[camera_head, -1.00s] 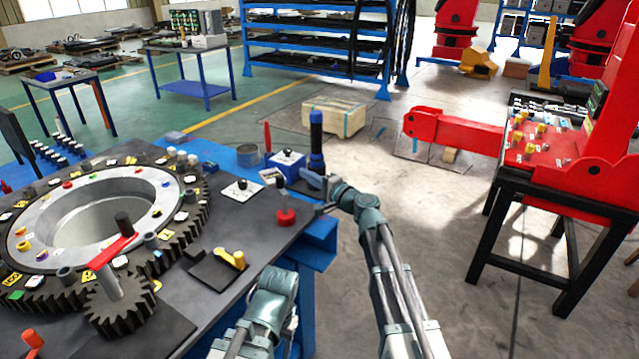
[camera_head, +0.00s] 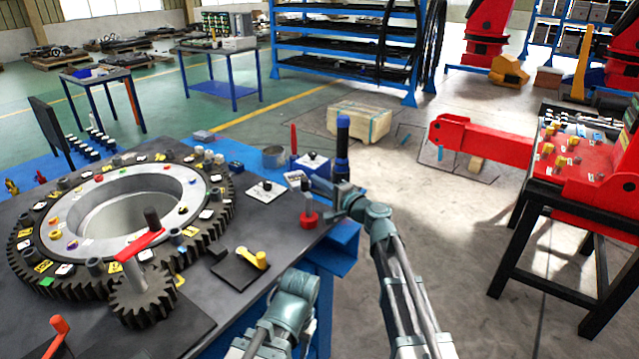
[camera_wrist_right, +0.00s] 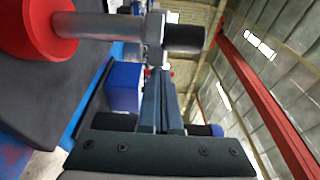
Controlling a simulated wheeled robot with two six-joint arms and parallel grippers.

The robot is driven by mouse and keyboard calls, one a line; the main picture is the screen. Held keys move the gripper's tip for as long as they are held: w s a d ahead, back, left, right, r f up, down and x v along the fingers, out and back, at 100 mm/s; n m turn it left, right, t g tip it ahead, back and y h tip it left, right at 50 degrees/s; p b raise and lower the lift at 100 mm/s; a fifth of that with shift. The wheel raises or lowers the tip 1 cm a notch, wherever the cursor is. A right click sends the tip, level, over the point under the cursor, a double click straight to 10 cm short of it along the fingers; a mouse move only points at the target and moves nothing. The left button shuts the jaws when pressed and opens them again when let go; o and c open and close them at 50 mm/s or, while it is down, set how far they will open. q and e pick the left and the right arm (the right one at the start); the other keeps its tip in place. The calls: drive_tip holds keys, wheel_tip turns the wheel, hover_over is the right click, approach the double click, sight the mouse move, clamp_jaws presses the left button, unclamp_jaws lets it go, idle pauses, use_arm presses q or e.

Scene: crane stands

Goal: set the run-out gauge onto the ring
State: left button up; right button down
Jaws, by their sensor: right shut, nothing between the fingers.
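What looks like the run-out gauge, a red round base with a grey post (camera_head: 309,212), stands upright near the table's right edge. In the right wrist view its red base, grey post (camera_wrist_right: 108,27) and dark cylinder at the far end show large. My right gripper (camera_head: 328,190) is just to the right of it, shut and empty. In the right wrist view the closed fingers (camera_wrist_right: 160,78) point towards the post's end; I cannot tell whether they touch it. The grey metal ring (camera_head: 188,190) lies inside a dark toothed gear, with small coloured pieces on it. My left gripper is not in view.
A small gear (camera_head: 143,298) with a red-handled tool stands in front of the ring. A yellow-handled piece (camera_head: 252,258), a white plate (camera_head: 265,190), a blue box (camera_head: 311,163) and a dark blue-topped cylinder (camera_head: 342,150) are close by.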

sight(289, 184)
drive_tip(key=shift+w+a+n+g+y, duration=0.25)
drive_tip(key=shift+a+n+g+y, duration=0.05)
drive_tip(key=shift+n+g+y, duration=0.45)
drive_tip(key=a+n+g+y, duration=0.1)
drive_tip(key=n+g, duration=0.1)
drive_tip(key=a+n+g+y, duration=0.1)
drive_tip(key=n+g+y, duration=0.1)
drive_tip(key=g, duration=0.1)
drive_tip(key=a+n+g+y, duration=0.1)
drive_tip(key=n+g, duration=0.1)
drive_tip(key=g, duration=0.1)
drive_tip(key=shift+w+a+y, duration=0.2)
drive_tip(key=shift+w+y, duration=0.05)
drive_tip(key=shift+w, duration=0.05)
drive_tip(key=g, duration=0.1)
drive_tip(key=a+n+g, duration=0.1)
drive_tip(key=n+g, duration=0.1)
drive_tip(key=g, duration=0.1)
drive_tip(key=shift+s+a, duration=0.2)
drive_tip(key=shift+s, duration=0.1)
drive_tip(key=shift+s+a+n, duration=0.2)
drive_tip(key=shift+s+n, duration=0.05)
drive_tip(key=shift+s, duration=0.05)
drive_tip(key=shift+s+a, duration=0.3)
drive_tip(key=shift+a, duration=0.1)
drive_tip(key=shift+s+a, duration=0.1)
drive_tip(key=shift+a, duration=0.05)
